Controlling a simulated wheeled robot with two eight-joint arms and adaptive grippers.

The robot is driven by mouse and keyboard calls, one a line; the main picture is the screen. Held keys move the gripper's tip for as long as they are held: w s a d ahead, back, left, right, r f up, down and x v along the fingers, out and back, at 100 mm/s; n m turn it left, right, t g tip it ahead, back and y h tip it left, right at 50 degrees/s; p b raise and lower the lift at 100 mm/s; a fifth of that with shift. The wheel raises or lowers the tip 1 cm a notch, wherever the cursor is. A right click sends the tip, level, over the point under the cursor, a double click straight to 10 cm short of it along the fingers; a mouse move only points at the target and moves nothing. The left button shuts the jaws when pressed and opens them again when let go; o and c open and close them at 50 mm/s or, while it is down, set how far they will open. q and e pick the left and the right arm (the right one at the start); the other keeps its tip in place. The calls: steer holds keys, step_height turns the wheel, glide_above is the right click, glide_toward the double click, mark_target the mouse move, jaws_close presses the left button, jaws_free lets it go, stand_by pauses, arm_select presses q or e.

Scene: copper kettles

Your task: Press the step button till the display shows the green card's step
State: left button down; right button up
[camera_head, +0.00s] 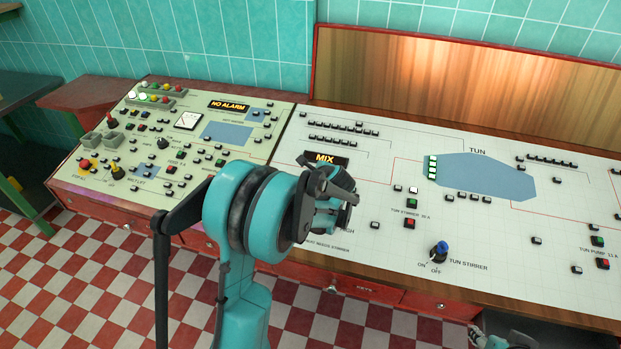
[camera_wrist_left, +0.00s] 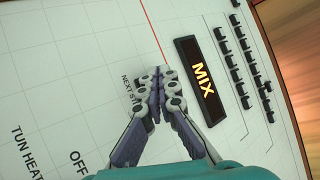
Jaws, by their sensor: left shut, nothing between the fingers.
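The display (camera_head: 326,159) on the panel reads MIX in amber letters on black. It also shows in the left wrist view (camera_wrist_left: 201,81). My left gripper (camera_head: 338,185) is just below the display in the head view, with its fingers together and empty. In the left wrist view the closed fingertips (camera_wrist_left: 157,82) point at the panel beside the display. A partly covered label reading "NEXT ST" (camera_wrist_left: 128,88) lies against them. The step button is hidden by the fingers, so contact cannot be told. I cannot make out a green card. Part of my right arm shows at the bottom edge.
The white panel carries rows of small black buttons (camera_wrist_left: 242,60), a blue TUN shape (camera_head: 485,178) and a TUN STIRRER knob (camera_head: 439,251). A wooden board (camera_head: 440,85) stands behind.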

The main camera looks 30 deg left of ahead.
arm_select(q)
steer(key=shift+f, duration=0.15)
steer(key=shift+w+f+b, duration=0.1)
steer(key=shift+f+b, duration=0.2)
steer(key=shift+b, duration=0.1)
steer(key=shift+f+b, duration=0.3)
steer(key=shift+f, duration=0.05)
stand_by(0.4)
steer(key=shift+r, duration=0.1)
steer(key=shift+r+p, duration=0.55)
steer(key=shift+r, duration=0.15)
steer(key=r+p, duration=0.1)
steer(key=r, duration=0.1)
steer(key=s+r+p, duration=0.1)
steer(key=r+p, duration=0.1)
steer(key=r, duration=0.1)
steer(key=shift+s+d+p, duration=0.1)
steer(key=shift+d+p, duration=0.05)
steer(key=shift+p, duration=0.15)
stand_by(0.6)
